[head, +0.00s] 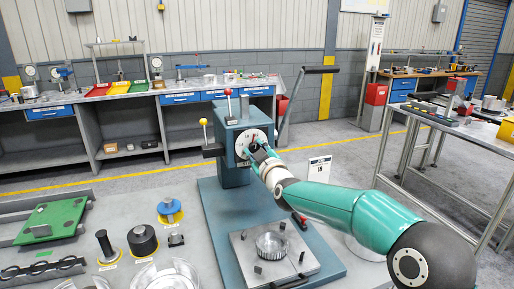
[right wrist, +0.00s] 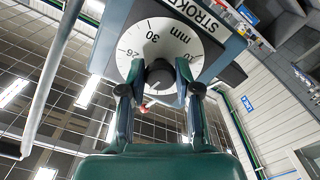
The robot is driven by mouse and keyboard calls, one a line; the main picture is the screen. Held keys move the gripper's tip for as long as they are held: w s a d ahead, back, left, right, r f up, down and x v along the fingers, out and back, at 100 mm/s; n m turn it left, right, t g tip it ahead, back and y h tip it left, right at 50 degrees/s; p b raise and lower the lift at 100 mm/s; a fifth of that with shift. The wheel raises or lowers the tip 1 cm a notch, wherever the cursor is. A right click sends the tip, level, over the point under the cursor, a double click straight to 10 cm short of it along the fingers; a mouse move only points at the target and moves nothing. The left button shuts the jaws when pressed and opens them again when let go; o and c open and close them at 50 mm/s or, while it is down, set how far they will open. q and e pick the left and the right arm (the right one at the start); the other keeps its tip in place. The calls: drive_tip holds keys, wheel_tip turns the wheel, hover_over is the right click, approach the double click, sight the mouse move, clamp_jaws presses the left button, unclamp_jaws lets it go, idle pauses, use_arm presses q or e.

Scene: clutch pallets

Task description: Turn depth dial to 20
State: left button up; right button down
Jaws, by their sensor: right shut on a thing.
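The depth dial (head: 252,140) is a white round face on the front of a blue-grey press (head: 236,170). The lower dial is hidden by the gripper. My left gripper is not in view.
A metal plate with a round part (head: 272,245) sits on the press base. A green pallet (head: 52,222) lies at the left.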

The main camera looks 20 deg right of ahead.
drive_tip(key=shift+a+n, duration=0.1)
drive_tip(key=shift+n, duration=0.9)
drive_tip(key=shift+f, duration=0.1)
drive_tip(key=c, duration=0.8)
unclamp_jaws()
drive_tip(key=shift+s, duration=0.1)
drive_tip(key=shift+s, duration=0.2)
drive_tip(key=s, duration=1.1)
drive_tip(key=shift+s+d, duration=0.2)
drive_tip(key=shift+p, duration=0.3)
